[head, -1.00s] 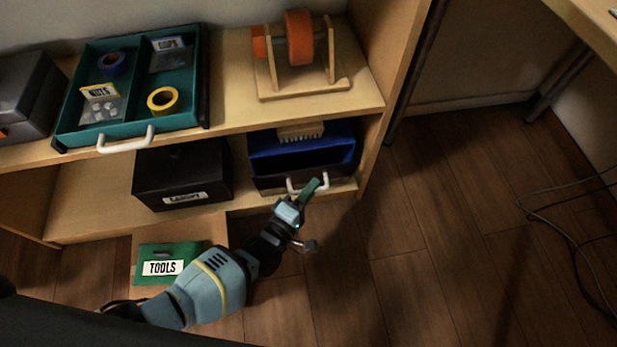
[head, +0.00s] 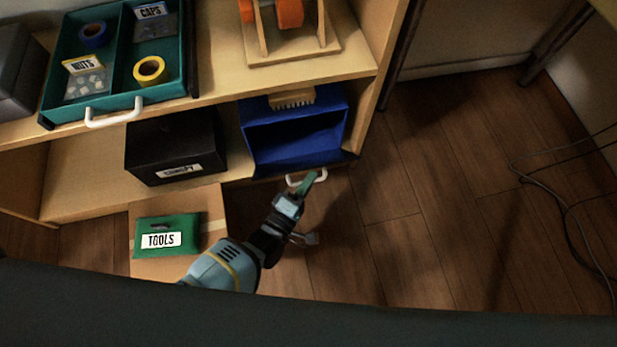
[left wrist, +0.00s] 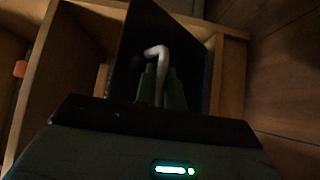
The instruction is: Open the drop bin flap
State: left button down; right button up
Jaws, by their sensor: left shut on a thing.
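The drop bin (head: 296,140) is a blue box at the right end of the lower shelf, and its inside shows in the head view. Its dark flap (head: 268,176) is tipped outward at the front, seen nearly edge-on. The white flap handle (head: 293,181) sticks out from it over the floor. My left gripper (head: 308,183) is shut on this handle. In the left wrist view, the white handle (left wrist: 158,54) runs between the green fingers (left wrist: 160,88), in front of the dark flap panel (left wrist: 135,40). My right gripper is out of view.
A black labelled box (head: 175,150) stands left of the bin. A cardboard box with a green TOOLS pouch (head: 167,237) is on the floor. A teal tray (head: 112,60) and a wooden spool stand (head: 290,50) are above. A brush (head: 291,98) rests on the bin. Floor at right is clear except cables.

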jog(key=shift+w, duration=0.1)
pick_arm(q)
jog(key=c, duration=1.5)
grip_release()
jog(key=shift+w, duration=0.1)
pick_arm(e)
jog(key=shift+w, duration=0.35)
pick_arm(q)
jog(key=shift+r, duration=0.1)
